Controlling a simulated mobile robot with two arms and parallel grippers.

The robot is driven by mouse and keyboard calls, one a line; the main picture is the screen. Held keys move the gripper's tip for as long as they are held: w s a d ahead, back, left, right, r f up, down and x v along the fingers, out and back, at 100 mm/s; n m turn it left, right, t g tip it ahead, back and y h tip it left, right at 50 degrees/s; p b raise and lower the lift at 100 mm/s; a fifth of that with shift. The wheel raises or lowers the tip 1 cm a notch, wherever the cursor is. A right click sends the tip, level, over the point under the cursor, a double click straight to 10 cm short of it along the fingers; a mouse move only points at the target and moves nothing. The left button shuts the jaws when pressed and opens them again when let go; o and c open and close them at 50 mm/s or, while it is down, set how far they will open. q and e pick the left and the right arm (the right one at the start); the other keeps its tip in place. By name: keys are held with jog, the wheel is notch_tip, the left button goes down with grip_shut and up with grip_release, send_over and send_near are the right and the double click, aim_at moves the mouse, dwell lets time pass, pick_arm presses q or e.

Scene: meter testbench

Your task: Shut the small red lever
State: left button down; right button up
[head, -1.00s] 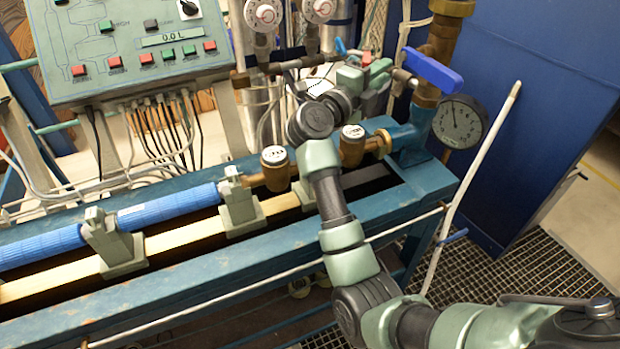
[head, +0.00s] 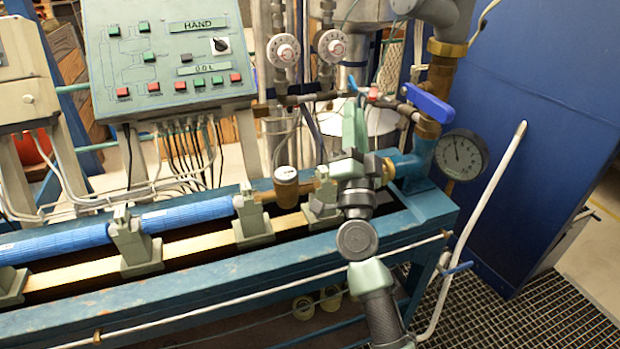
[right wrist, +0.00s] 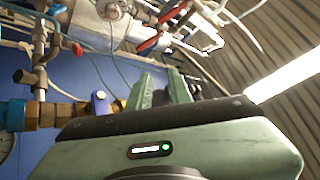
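A small red lever (head: 373,93) shows on the horizontal pipe behind the bench, left of a blue lever. It is partly crowded by my gripper, and its exact angle is hard to read. My right gripper (head: 355,125) points up, with its green fingers just left of and below the red lever in the picture. I see no contact. In the right wrist view the fingers of my right gripper (right wrist: 162,88) stand apart with nothing seen between them. That view also shows red handles (right wrist: 150,46) higher up; I cannot tell which is the task's lever. My left gripper is out of view.
The blue lever (head: 428,103) and a round pressure gauge (head: 461,155) are at the right. The control panel (head: 170,65) is at the left, and two dial gauges (head: 284,50) stand behind the bench. A brass meter (head: 286,186) sits on the bench line.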

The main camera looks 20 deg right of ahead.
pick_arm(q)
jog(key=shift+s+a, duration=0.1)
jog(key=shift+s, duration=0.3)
pick_arm(e)
jog(key=s+a+f+n+g+y, duration=0.2)
jog(key=s+a+f+n+y, duration=0.1)
jog(key=a+f+n+y, duration=0.6)
jog(key=a+n+y, duration=0.1)
jog(key=n+y, duration=0.1)
jog(key=y, duration=0.2)
jog(key=shift+s+n+g, duration=0.15)
jog(key=shift+n+g, duration=0.25)
jog(key=shift+f, duration=0.1)
